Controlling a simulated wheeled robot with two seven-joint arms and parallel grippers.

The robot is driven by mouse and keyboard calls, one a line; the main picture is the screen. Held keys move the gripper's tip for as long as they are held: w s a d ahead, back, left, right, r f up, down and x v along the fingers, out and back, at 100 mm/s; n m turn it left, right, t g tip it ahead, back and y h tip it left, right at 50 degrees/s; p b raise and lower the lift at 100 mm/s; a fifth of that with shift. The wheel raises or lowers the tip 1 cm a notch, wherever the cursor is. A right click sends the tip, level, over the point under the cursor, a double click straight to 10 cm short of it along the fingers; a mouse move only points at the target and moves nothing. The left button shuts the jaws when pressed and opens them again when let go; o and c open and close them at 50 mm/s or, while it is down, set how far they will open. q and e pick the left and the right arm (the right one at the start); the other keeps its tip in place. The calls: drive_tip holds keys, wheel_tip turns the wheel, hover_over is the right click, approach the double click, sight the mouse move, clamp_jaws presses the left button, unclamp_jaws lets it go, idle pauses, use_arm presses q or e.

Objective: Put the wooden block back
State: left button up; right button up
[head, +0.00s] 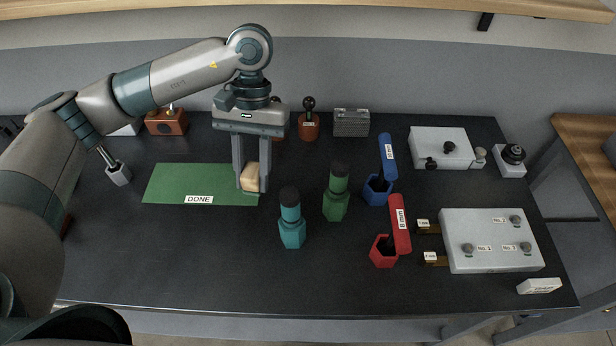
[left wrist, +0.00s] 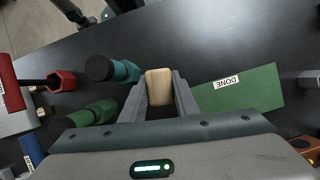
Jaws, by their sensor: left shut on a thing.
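My left gripper (head: 252,183) comes down from above at the right end of the green DONE mat (head: 170,182). It is shut on the wooden block (head: 250,178), a pale tan piece between its fingers. In the left wrist view the wooden block (left wrist: 158,88) sits between the two fingertips, with the mat (left wrist: 240,90) to its right. I cannot tell whether the block touches the mat or the table. My right gripper is not in view.
The dark table front is clear.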

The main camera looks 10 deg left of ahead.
use_arm(q)
drive_tip(key=shift+w+d+f+n, duration=0.1)
drive_tip(key=shift+w+d+n, duration=0.2)
drive_tip(key=shift+n, duration=0.1)
drive_tip(key=w+d+f+n+t+h+p, duration=0.1)
drive_tip(key=w+d+n+t+h, duration=0.1)
drive_tip(key=w+n, duration=0.4)
drive_tip(key=w+d+f+n+t+h+p, duration=0.1)
drive_tip(key=w+d+n, duration=0.4)
drive_tip(key=n, duration=0.8)
drive_tip(key=shift+w+d+f+t+h+p, duration=0.25)
drive_tip(key=shift+w+f+t+h, duration=0.3)
drive_tip(key=shift+w+t, duration=0.7)
drive_tip(key=shift+s, duration=0.15)
wheel_tip(320, 180, down, 5)
drive_tip(key=p, duration=0.2)
drive_tip(key=shift+p, duration=0.35)
drive_tip(key=shift+f, duration=0.5)
